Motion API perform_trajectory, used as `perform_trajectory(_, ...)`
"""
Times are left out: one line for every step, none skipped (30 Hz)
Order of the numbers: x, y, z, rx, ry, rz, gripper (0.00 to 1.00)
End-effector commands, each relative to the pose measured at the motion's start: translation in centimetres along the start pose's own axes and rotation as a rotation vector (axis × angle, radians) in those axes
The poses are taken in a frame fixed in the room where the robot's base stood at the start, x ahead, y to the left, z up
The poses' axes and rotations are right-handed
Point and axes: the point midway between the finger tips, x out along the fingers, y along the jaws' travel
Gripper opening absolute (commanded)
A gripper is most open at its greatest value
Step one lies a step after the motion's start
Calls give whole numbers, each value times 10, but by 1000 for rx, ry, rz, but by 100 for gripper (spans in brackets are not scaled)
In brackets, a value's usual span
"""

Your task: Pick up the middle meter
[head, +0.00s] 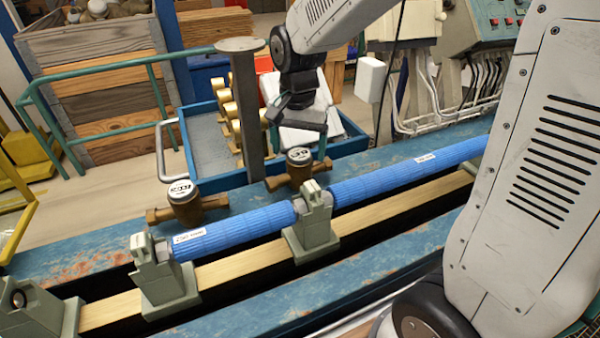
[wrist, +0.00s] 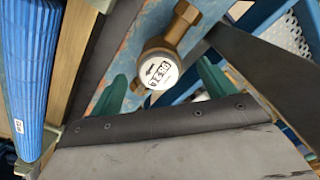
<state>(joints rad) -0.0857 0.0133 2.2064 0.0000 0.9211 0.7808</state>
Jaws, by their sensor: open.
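Two brass water meters with round white-topped dials show in the head view on the blue bench ledge. The other meter (head: 184,204) sits further left. Which one is the middle cannot be fully told, as my arm hides the right end. My gripper (head: 298,138) is open above the right-hand visible meter. In the wrist view, a meter (wrist: 158,68) lies between and slightly beyond the green fingertips of my gripper (wrist: 164,86), with a gap on each side; nothing is held.
Blue ribbed pipes (head: 245,230) run along the bench between grey-green clamps (head: 312,230). A grey post (head: 246,105) stands just left of my gripper. A blue tray (head: 205,130) with brass parts is behind. Bare ledge lies between the two meters.

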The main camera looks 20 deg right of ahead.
Motion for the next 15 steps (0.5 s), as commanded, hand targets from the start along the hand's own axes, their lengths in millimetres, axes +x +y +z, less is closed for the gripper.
perform_trajectory(6,0,0,3,-2,2,82)
perform_trajectory(9,0,-1,4,-2,2,82)
perform_trajectory(14,0,0,5,-3,3,82)
perform_trajectory(18,0,0,4,-3,3,82)
perform_trajectory(21,0,-1,4,-2,2,82)
perform_trajectory(25,1,-1,4,-2,2,82)
perform_trajectory(28,1,-1,4,-3,2,82)
perform_trajectory(32,1,-1,4,-2,2,82)
perform_trajectory(38,1,-2,4,-3,3,82)
perform_trajectory(42,2,-2,4,-4,4,82)
perform_trajectory(47,2,-2,3,-3,3,82)
perform_trajectory(54,2,-2,3,-4,4,82)
perform_trajectory(58,2,-3,3,-3,3,82)
perform_trajectory(62,2,-3,3,-3,3,82)
perform_trajectory(67,2,-3,3,-3,3,82)
